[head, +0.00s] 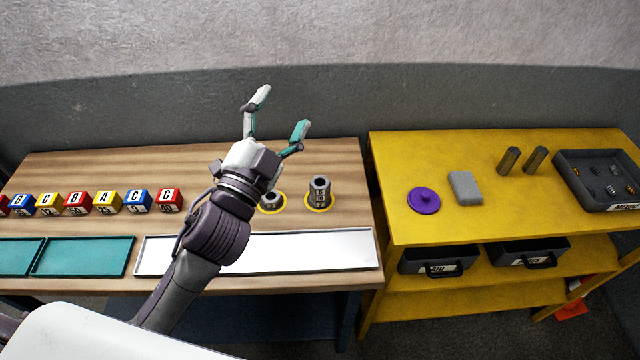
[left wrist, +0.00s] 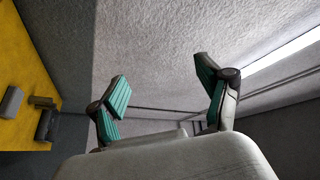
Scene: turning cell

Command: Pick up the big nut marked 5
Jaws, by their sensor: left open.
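A stack of dark grey nuts (head: 319,192) stands upright on a yellow ring on the wooden table, right of my left arm. Small pale marks show on its front, too small to read surely. A shorter dark nut or nut pile (head: 271,199) sits on another yellow ring to its left, partly hidden by my left wrist. I cannot tell which nut is marked 5. My left gripper (head: 281,113) is open and empty, raised above the table with its fingers pointing up. Its spread fingers also show in the left wrist view (left wrist: 163,86). My right gripper is out of view.
Several lettered cubes (head: 104,202) line the table's left side, behind teal trays (head: 82,257). A long white tray (head: 310,250) lies in front of the nuts. The yellow bench (head: 500,222) at right holds a purple lid (head: 424,200), a grey block (head: 465,187), two cylinders and a dark bin (head: 570,180).

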